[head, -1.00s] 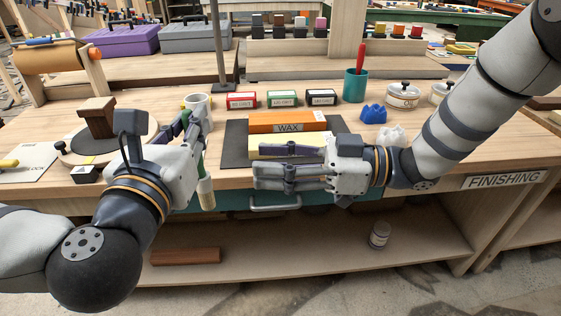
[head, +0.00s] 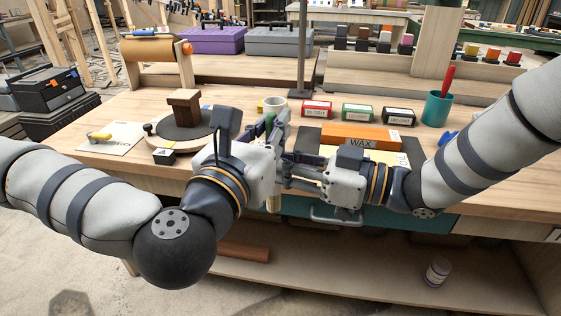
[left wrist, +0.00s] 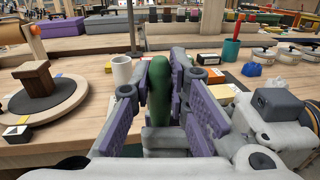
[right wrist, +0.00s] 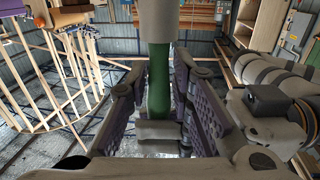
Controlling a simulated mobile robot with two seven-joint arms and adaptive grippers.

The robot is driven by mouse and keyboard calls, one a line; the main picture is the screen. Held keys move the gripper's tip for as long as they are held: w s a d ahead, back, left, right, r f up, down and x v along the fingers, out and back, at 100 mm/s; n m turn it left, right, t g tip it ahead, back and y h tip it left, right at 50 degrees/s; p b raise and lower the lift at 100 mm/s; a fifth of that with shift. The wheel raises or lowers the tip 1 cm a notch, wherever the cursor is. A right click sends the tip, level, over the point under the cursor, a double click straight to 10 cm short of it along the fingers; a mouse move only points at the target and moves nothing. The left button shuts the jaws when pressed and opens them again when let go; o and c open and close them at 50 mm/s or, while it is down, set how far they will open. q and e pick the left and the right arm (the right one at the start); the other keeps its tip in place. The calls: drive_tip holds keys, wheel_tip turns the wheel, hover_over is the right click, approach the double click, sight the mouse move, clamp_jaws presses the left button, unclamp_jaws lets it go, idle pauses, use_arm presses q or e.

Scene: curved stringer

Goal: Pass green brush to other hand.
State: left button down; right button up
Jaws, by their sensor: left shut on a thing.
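The green brush stands roughly upright in my left gripper (head: 270,135). Its pale lower end (head: 272,203) shows below the gripper in the head view. In the left wrist view its rounded green handle (left wrist: 159,90) is between the left fingers, which are shut on it. My right gripper (head: 287,172) has its fingers at the brush, just below the left fingers. In the right wrist view the green handle (right wrist: 160,85) lies between the right fingers, with the pale end toward the top. Whether the right fingers press on it is unclear.
A white mug (head: 274,104) stands just behind the grippers. The orange WAX box (head: 360,136) lies behind the right gripper. A round board with a wooden block (head: 184,107) is at left. A teal cup (head: 437,108) stands at right, and the bench's front edge runs below the grippers.

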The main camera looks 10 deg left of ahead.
use_arm(q)
drive_tip(key=c, duration=1.5)
unclamp_jaws()
drive_tip(key=shift+o, duration=0.2)
